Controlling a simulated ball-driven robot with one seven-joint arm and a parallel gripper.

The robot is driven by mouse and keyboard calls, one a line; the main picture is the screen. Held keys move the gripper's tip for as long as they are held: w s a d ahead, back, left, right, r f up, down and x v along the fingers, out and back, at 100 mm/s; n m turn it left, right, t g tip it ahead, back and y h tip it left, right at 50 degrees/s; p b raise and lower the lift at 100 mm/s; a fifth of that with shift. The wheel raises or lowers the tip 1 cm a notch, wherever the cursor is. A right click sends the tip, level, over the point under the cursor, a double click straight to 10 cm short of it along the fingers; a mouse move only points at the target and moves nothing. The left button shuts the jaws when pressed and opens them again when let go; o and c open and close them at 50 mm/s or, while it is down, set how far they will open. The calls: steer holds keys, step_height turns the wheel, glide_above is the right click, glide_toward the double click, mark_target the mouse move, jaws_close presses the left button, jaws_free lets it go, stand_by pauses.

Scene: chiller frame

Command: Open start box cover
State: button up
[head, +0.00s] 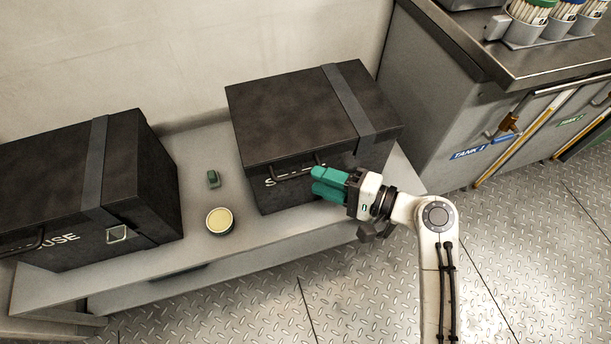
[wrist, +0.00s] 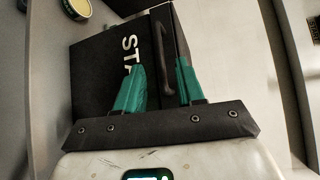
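The start box (head: 310,115) is a black case on the grey bench, with its cover down. A dark handle (head: 295,172) sits on its front face, beside white lettering that my gripper partly hides. In the wrist view the handle (wrist: 161,58) stands upright in the picture next to the letters "STA". My gripper (head: 318,183) has teal fingers and is in front of the box's front face, by the handle. In the wrist view its fingers (wrist: 160,70) are apart, with the handle showing between them. I cannot tell whether they touch it.
A second black box (head: 85,195) with lettering ending in "USE" stands left on the bench (head: 190,270). A round yellow-topped tin (head: 219,221) and a small green object (head: 213,179) lie between the boxes. A steel counter (head: 470,50) with tank doors stands right.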

steer(key=x, duration=0.4)
steer(key=shift+w+a+b, duration=0.15)
steer(key=shift+a+b, duration=0.1)
steer(key=shift+b, duration=0.1)
jaws_close()
steer(key=shift+f, duration=0.1)
